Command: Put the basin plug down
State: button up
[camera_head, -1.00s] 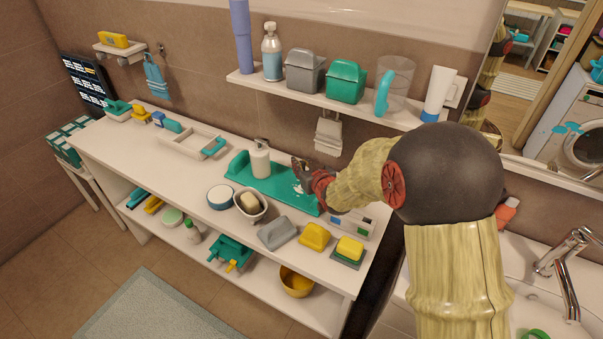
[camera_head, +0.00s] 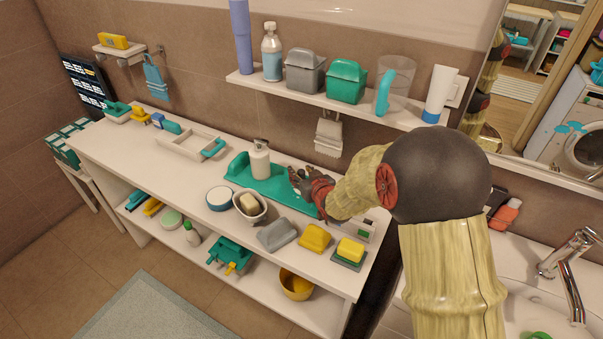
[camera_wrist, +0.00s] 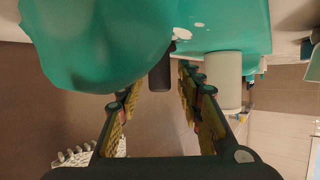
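My gripper (camera_head: 296,178) is low over the right part of the green tray (camera_head: 262,184) on the white counter. In the wrist view, which looks upside down, the two fingers (camera_wrist: 160,78) stand apart. A short dark cylinder (camera_wrist: 160,70) shows between their tips, with no clear contact on either side. It may be the basin plug, but I cannot tell for sure. In the head view my gripper hides that spot. A large teal shape (camera_wrist: 95,45) fills the upper left of the wrist view.
In front are a bowl with soap (camera_head: 250,208), a grey block (camera_head: 277,236) and a yellow block (camera_head: 315,238). A loaded shelf (camera_head: 330,104) is above.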

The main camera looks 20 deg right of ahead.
jog(key=shift+r, duration=0.15)
jog(key=shift+s+r+p, duration=0.15)
jog(key=shift+s+p, duration=0.15)
jog(key=p+v, duration=0.3)
jog(key=v, duration=0.8)
jog(key=shift+s+r, duration=0.1)
jog(key=shift+r, duration=0.15)
jog(key=s+d+r+g+h, duration=0.1)
jog(key=s+r+g+h, duration=0.15)
jog(key=s+r, duration=0.6)
jog(key=s+a+r+g, duration=0.2)
jog(key=s, duration=0.8)
jog(key=s+a+r+g+y, duration=0.1)
jog(key=s+a+r+g, duration=0.1)
jog(key=s, duration=0.9)
jog(key=shift+r+m+g, duration=0.4)
jog(key=shift+r+g, duration=0.35)
